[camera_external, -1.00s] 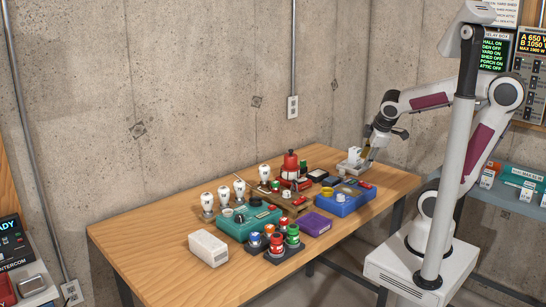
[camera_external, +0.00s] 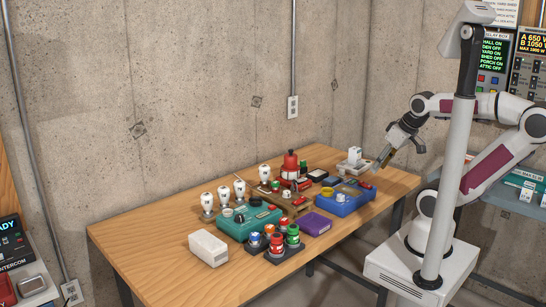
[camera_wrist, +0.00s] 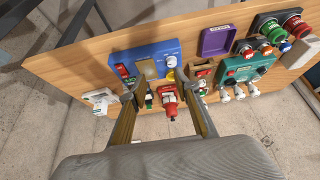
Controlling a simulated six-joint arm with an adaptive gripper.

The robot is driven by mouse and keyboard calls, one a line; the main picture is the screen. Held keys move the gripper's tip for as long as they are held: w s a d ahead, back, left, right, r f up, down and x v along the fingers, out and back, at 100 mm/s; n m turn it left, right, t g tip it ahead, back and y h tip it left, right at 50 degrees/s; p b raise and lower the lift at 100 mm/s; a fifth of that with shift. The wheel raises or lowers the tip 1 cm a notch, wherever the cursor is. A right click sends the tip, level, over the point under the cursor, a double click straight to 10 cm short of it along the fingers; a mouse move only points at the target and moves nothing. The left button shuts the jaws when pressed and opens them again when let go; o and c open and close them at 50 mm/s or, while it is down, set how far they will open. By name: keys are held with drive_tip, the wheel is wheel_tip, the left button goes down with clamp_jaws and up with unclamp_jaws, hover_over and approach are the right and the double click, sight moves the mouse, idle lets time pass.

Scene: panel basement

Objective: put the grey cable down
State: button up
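I cannot make out a grey cable in either view. My gripper (camera_external: 383,158) is above the right end of the wooden table (camera_external: 160,262), pointing down and left, beside a small white device (camera_external: 353,164). In the wrist view my gripper (camera_wrist: 160,97) has its two fingers wide apart, with no object visibly held between them. A red device (camera_wrist: 169,100) shows beyond the gap, on the table. The white device (camera_wrist: 99,98) lies left of the fingers there.
A blue box (camera_external: 345,204), a purple tray (camera_external: 316,222), a teal box (camera_external: 240,228), a white block (camera_external: 208,247) and several white bulbs crowd the table's middle. A red device (camera_external: 290,163) stands at the back. The table's left front is clear.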

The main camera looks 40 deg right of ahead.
drive_tip(key=w+a+r+n+t+y, duration=0.1)
drive_tip(key=w+a+r+t+y, duration=0.2)
drive_tip(key=w+a, duration=0.8)
drive_tip(key=m+h, duration=0.5)
drive_tip(key=h, duration=0.1)
hover_over(295, 182)
drive_tip(key=s+a, duration=0.2)
drive_tip(key=s, duration=0.2)
wheel_tip(295, 182, down, 14)
drive_tip(key=shift+s+f+h, duration=0.15)
drive_tip(key=shift+s+h, duration=0.05)
drive_tip(key=shift+h, duration=0.1)
drive_tip(key=shift+w+d+f+m, duration=0.1)
drive_tip(key=shift+w+m, duration=0.05)
drive_tip(key=shift+m, duration=0.15)
drive_tip(key=shift+x, duration=1.15)
drive_tip(key=shift+f, duration=0.1)
